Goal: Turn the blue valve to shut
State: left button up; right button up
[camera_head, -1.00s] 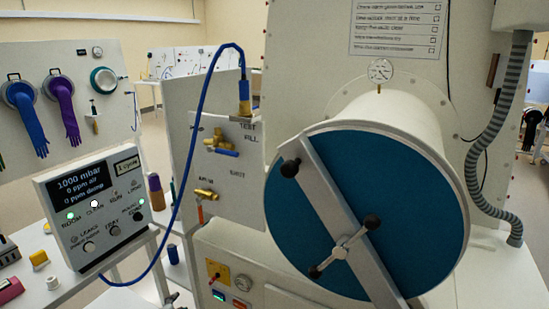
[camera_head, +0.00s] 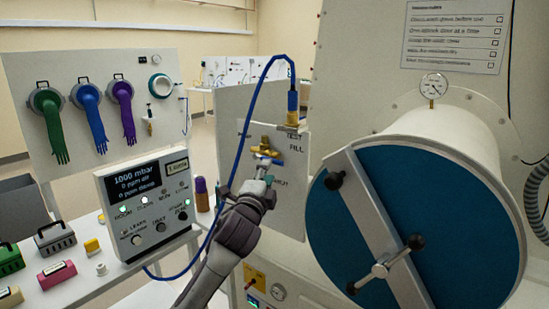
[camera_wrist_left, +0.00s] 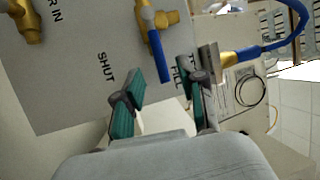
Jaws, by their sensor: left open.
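The blue valve (camera_head: 265,151) is a brass body with a blue lever on an upright grey panel. In the left wrist view its blue lever (camera_wrist_left: 157,55) points down in the picture, beside the word FILL; the word SHUT is further left. My left gripper (camera_head: 265,172) is in front of the panel, just below the valve, and hides part of the panel. In the left wrist view its teal fingers (camera_wrist_left: 162,76) are open, with the lever's end showing between the tips. I cannot tell whether they touch it. My right gripper is not in view.
A blue hose (camera_head: 243,125) loops from a brass fitting (camera_head: 293,108) above the valve down to the left, close to my arm. A large round chamber door (camera_head: 420,235) stands right. A display box (camera_head: 150,205) stands left. Another brass valve (camera_wrist_left: 27,22) is on the panel.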

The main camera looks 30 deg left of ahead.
pick_arm(q)
jog(key=p+x, duration=0.1)
jog(key=x, duration=0.5)
jog(key=shift+w, duration=0.2)
jog(key=shift+c, duration=0.2)
grip_shut()
